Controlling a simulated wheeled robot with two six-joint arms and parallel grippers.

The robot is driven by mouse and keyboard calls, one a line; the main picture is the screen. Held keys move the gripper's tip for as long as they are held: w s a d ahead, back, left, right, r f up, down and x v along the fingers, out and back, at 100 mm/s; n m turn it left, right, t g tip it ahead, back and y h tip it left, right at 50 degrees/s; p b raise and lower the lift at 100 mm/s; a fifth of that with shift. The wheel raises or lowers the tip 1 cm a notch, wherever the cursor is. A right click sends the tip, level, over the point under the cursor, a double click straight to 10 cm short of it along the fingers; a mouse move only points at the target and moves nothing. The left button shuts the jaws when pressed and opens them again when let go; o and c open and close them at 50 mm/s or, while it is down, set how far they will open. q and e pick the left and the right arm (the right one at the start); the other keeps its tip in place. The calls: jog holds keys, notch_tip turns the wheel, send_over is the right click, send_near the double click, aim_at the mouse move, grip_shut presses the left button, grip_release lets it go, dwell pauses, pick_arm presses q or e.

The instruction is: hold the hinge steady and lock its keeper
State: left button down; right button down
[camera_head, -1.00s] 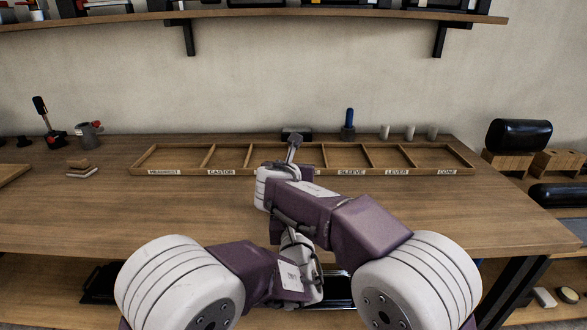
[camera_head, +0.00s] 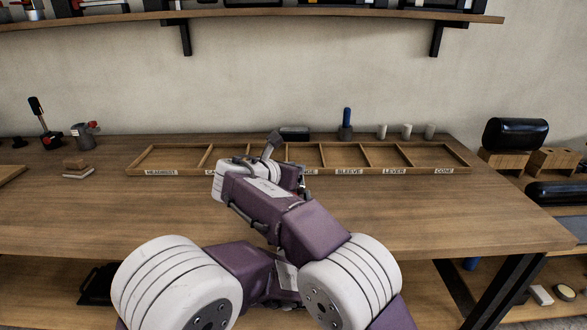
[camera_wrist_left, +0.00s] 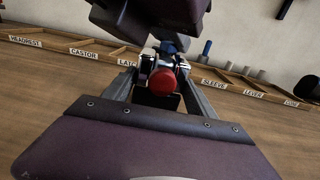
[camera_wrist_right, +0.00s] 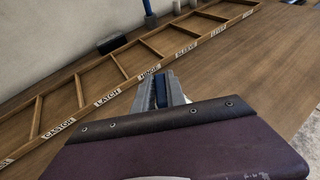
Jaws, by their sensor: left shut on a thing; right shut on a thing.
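In the left wrist view, a round red knob (camera_wrist_left: 161,82) sits on a small metal and dark piece, seemingly the hinge (camera_wrist_left: 158,102). My left gripper (camera_wrist_left: 158,92) is shut on this piece, its fingers on either side. A blue part (camera_wrist_left: 171,47) shows just beyond the knob, close under my right arm. In the right wrist view, my right gripper (camera_wrist_right: 161,91) is shut on a narrow dark blue thing (camera_wrist_right: 162,94), perhaps part of the hinge or its keeper. In the head view, my arms hide both grips, so I cannot tell the keeper's position.
A wooden tray (camera_head: 300,173) with labelled compartments lies along the back of the bench (camera_head: 450,215). Behind it stand a blue-handled tool (camera_head: 346,125) and several pale cylinders (camera_head: 406,131). The bench's right side is clear.

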jog(key=c, duration=1.4)
grip_release()
jog(key=shift+o, duration=0.2)
